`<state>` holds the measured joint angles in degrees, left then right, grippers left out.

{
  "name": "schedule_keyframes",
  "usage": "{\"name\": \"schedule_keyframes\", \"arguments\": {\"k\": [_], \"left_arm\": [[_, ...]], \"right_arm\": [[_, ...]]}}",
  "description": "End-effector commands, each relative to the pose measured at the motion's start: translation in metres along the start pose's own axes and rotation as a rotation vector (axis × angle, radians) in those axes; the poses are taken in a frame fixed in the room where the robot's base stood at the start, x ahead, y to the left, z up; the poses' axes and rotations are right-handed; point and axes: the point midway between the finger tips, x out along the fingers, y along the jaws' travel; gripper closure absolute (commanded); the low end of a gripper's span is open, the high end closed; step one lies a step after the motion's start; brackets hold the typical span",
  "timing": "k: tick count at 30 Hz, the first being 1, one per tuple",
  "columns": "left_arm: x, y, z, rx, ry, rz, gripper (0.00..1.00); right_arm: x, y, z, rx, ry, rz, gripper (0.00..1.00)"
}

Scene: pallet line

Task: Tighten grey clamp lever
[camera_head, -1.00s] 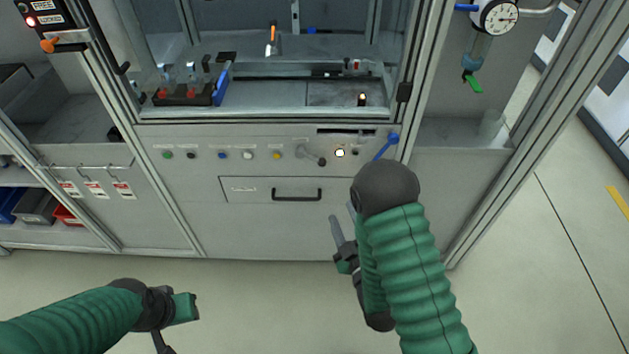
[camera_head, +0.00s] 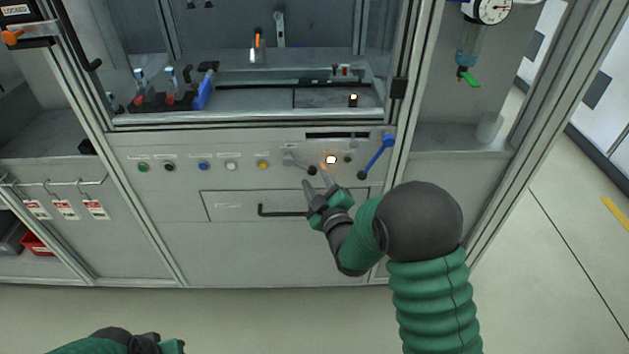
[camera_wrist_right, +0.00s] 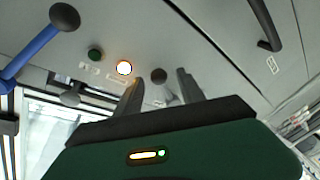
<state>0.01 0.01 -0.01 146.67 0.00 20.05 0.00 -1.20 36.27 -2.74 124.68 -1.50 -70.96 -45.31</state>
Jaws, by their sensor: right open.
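The grey clamp lever (camera_head: 298,163) is on the cabinet's front panel, right of the row of buttons, with a dark round knob at its lower right end. My right gripper (camera_head: 318,183) is open just below the lever's knob, fingers pointing up at the panel. In the right wrist view its two fingers (camera_wrist_right: 160,90) stand apart, with the dark knob (camera_wrist_right: 158,75) showing between and beyond them; I cannot tell whether they touch it. The rest of the lever is partly hidden by the fingers there. My left gripper (camera_head: 160,343) is at the bottom edge, mostly cut off.
A blue lever (camera_head: 377,157) and a lit white button (camera_head: 331,160) sit right of the grey lever. Coloured buttons (camera_head: 203,166) line the panel to the left. A drawer with a black handle (camera_head: 280,211) lies below, close to my right gripper.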

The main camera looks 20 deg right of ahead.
Motion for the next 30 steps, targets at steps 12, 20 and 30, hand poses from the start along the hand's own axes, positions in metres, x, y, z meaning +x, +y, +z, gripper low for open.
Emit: {"name": "schedule_keyframes", "arguments": {"k": [12, 20, 30], "left_arm": [[0.0019, 0.0001, 0.0005, 0.0, 0.0, 0.0, 0.69], [0.0019, 0.0001, 0.0005, 0.0, 0.0, 0.0, 0.69], [0.0019, 0.0, 0.0005, 0.0, 0.0, 0.0, 0.69]], "right_arm": [[0.0116, 0.0002, -0.0004, 0.001, 0.001, 0.0, 0.59], [0.0114, 0.0, -0.0003, 0.001, 0.001, 0.0, 0.93], [0.0112, -0.0004, -0.0003, 0.001, 0.001, -0.001, 1.0]]}}
